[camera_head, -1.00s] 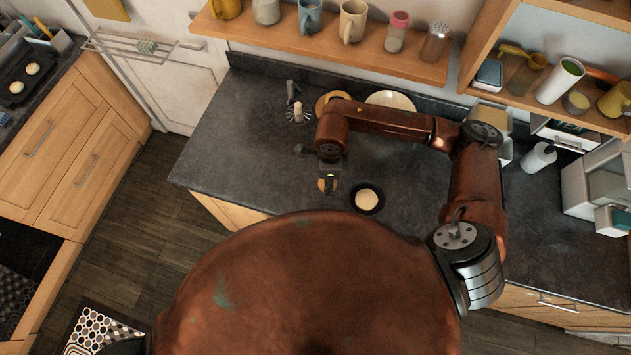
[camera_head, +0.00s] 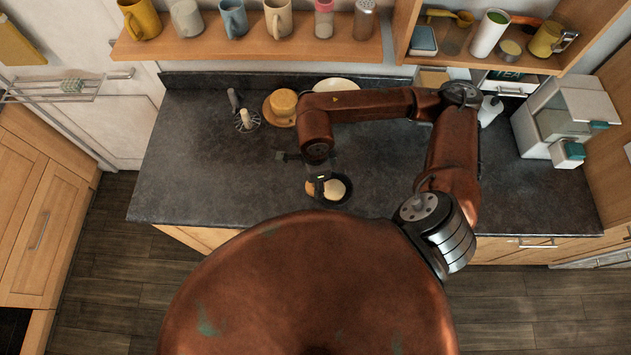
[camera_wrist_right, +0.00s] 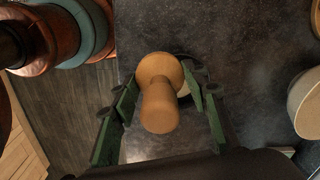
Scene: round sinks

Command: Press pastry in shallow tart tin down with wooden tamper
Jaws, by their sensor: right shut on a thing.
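The shallow tart tin (camera_head: 346,198) is a small dark round dish on the counter, with pale pastry (camera_head: 338,187) in it. My right gripper (camera_head: 318,184) is shut on the wooden tamper (camera_head: 313,188). In the right wrist view the tamper (camera_wrist_right: 160,95) stands between the green finger pads, with its rounded handle towards the camera. In the head view the tamper overlaps the left side of the tin. The tin is largely hidden behind the tamper in the wrist view; I cannot tell whether the tamper touches the pastry. My left gripper is not in view.
At the back of the counter are a wooden piece on a round board (camera_head: 283,104), a whisk-like tool (camera_head: 246,120) and a pale bowl (camera_head: 337,85). A shelf of mugs (camera_head: 250,48) hangs above. The counter left of the tin is clear.

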